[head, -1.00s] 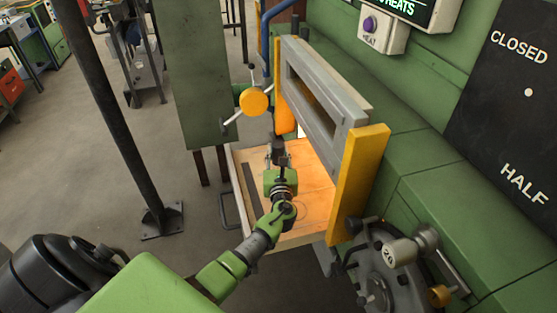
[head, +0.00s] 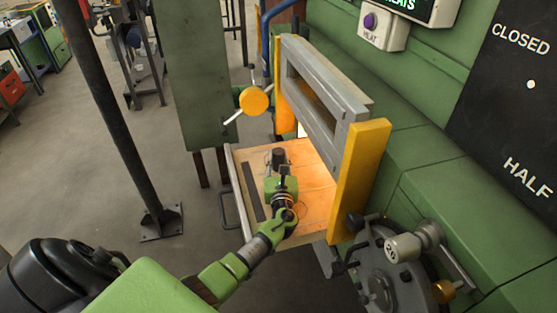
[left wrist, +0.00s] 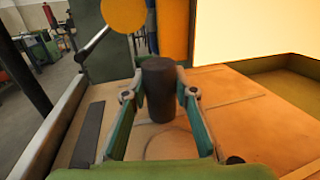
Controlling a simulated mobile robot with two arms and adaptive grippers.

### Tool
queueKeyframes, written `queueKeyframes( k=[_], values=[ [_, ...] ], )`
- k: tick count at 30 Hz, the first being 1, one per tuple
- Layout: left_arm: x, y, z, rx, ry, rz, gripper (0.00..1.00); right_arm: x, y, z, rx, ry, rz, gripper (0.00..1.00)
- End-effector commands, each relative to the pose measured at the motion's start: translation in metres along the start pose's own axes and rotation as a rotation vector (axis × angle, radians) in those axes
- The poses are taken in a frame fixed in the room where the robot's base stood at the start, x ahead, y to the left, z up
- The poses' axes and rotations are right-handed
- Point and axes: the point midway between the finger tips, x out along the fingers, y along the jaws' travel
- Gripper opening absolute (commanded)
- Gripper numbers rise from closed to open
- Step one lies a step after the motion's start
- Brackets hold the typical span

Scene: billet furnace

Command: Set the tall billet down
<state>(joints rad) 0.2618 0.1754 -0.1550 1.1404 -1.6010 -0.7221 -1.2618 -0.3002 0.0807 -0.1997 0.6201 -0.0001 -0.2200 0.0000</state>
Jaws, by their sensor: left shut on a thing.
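The tall billet is a dark upright cylinder (head: 278,157), also in the left wrist view (left wrist: 160,88). My left gripper (head: 280,168) is shut on it, with one green finger on each side. The billet stands upright over the pale shelf (head: 310,219) in front of the furnace opening. Ring outlines (left wrist: 165,146) are marked on the shelf around and in front of its lower end. I cannot tell whether its base touches the shelf. My right gripper is not in view.
A flat dark bar (left wrist: 88,135) lies along the shelf's left side. The raised grey door (head: 318,95) and a yellow post (head: 360,180) stand to the right. A yellow disc on a lever (head: 254,101) is at the back left. The furnace mouth (left wrist: 255,35) glows.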

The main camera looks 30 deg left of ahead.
Motion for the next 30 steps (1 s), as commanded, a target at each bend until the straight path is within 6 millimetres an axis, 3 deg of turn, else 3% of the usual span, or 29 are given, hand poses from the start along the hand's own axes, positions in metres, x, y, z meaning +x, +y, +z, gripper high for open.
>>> queueKeyframes(
  k=[1, 3, 4, 5, 16, 22, 30],
  values=[
    [-0.004, 0.001, -0.012, 0.004, 0.016, -0.002, 0.0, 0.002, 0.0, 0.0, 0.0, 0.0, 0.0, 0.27],
    [-0.004, 0.001, -0.013, 0.005, 0.019, -0.002, 0.0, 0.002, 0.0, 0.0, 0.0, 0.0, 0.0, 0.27],
    [-0.006, 0.002, -0.017, 0.006, 0.026, -0.003, 0.34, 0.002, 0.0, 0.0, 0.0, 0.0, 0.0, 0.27],
    [-0.006, 0.001, -0.018, 0.006, 0.027, -0.003, 0.42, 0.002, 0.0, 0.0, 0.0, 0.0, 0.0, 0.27],
    [-0.007, -0.001, -0.018, 0.003, 0.03, -0.006, 0.43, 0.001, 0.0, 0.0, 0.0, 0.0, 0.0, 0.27],
    [-0.007, -0.001, -0.002, 0.002, 0.03, -0.007, 0.43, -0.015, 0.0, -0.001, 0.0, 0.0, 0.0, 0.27],
    [-0.058, 0.0, -0.005, 0.0, 0.027, -0.006, 0.43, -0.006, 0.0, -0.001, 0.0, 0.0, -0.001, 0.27]
  ],
)
